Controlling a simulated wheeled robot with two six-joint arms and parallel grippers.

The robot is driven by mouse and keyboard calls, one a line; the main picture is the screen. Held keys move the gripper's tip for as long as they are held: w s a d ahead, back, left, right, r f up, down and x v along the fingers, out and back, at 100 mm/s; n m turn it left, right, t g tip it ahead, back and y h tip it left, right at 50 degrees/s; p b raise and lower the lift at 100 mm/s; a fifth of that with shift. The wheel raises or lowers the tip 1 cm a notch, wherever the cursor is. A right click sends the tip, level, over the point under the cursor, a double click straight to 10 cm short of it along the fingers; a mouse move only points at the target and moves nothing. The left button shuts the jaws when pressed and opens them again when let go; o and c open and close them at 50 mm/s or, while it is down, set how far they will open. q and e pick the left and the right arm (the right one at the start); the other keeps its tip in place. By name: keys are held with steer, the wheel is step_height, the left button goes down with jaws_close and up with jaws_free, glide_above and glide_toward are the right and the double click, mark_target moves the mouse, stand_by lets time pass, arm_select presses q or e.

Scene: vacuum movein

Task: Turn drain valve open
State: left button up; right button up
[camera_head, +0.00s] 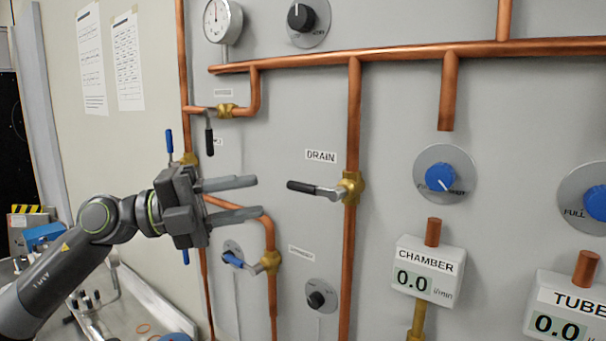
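The drain valve is a brass body (351,188) on a vertical copper pipe, with a label reading DRAIN (321,156) to its upper left. Its lever handle (302,187) has a black grip and points left, roughly level, across the pipe. My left gripper (257,197) is to the left of the handle's tip. Its two fingers are apart, one above the other, and point right toward the handle. Nothing is between them, and a gap seems to separate them from the grip. My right gripper is not in view.
Another black-handled valve (209,140) hangs above my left gripper, and a blue-handled valve (234,260) sits below it. A black knob (320,297) is below the drain valve. A blue dial (441,178) and the CHAMBER display (427,273) are to the right.

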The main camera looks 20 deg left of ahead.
mark_target(296, 189)
arm_select(q)
steer(key=p+x, duration=0.4)
steer(key=x, duration=0.3)
steer(key=shift+w+d+r, duration=0.15)
steer(key=shift+d, duration=0.15)
steer(key=shift+w+d+p, duration=0.3)
steer(key=shift+d+p, duration=0.05)
steer(key=shift+d, duration=0.3)
jaws_close()
